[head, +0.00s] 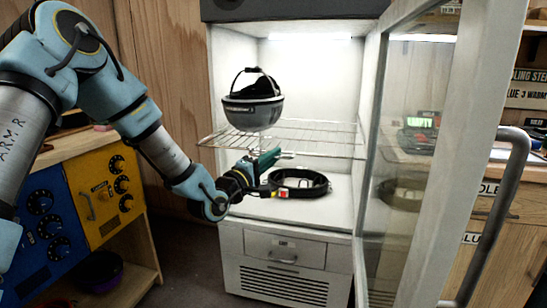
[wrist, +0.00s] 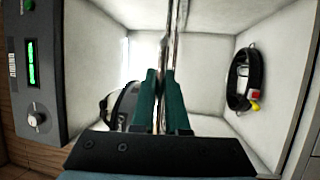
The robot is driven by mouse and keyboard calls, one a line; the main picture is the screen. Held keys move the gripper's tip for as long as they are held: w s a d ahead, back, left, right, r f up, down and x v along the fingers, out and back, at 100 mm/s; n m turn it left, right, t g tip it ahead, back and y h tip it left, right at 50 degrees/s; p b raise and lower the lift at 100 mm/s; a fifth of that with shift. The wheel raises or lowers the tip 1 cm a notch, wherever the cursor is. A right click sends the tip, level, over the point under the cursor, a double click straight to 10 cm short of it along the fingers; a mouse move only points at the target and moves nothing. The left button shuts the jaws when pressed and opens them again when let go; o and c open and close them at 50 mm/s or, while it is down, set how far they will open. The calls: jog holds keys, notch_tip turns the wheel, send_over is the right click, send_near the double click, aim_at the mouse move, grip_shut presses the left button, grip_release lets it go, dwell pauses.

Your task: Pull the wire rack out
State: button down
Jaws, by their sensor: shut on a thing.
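The wire rack (head: 325,140) lies level at mid-height in the open white cabinet (head: 285,222). Its front left corner shows just past the edge of the left wall. My gripper (head: 270,158) is at the rack's front edge, left of the middle. In the wrist view, the teal fingers (wrist: 160,80) are shut on the rack (wrist: 174,35), which appears edge-on as a thin upright line. A grey upturned helmet (head: 254,112) with a dark inside rests on the rack's left part; it also shows in the wrist view (wrist: 124,105), partly hidden by the fingers.
A black belt-like loop (head: 300,184) with red and yellow parts lies on the cabinet floor below the rack. The glass door (head: 415,150) stands open at the right, with a grey handle (head: 495,215). A bench with blue and yellow panels (head: 95,205) is at the left.

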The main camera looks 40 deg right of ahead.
jog(key=c, duration=0.9)
grip_release()
jog(key=b+v, duration=0.1)
jog(key=v, duration=0.9)
jog(key=shift+a+f, duration=0.15)
jog(key=shift+a, duration=0.25)
